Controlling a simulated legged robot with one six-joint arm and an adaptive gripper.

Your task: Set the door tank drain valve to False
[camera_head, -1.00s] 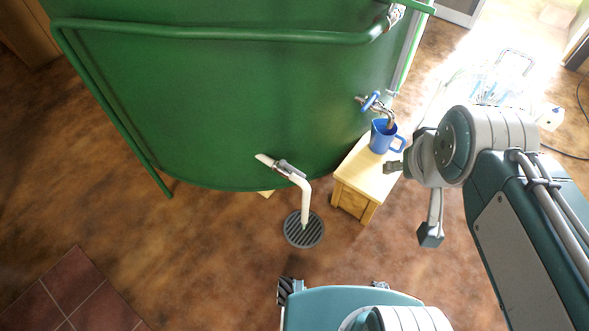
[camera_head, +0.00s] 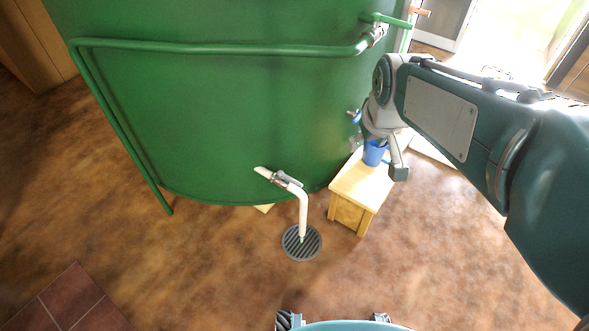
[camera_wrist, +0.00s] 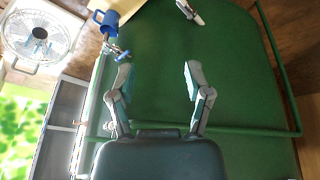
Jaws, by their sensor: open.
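The big green tank (camera_head: 220,120) stands upright, its curved wall facing me. Low on it a white drain pipe (camera_head: 303,210) with a grey lever valve (camera_head: 282,180) comes out and bends down to a round floor grate. It also shows at the top of the wrist view (camera_wrist: 188,10). A tap with a blue handle (camera_wrist: 114,52) sits on the tank's side, above a blue mug (camera_head: 374,153); in the head view my arm partly hides it. My gripper (camera_wrist: 158,78) is open and empty, its two fingers apart in front of the green wall, touching no valve.
A small wooden stool (camera_head: 357,190) under the mug stands right of the floor grate (camera_head: 301,242). A green pipe (camera_head: 215,48) runs across the tank and down its left side. The brown floor in front is clear.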

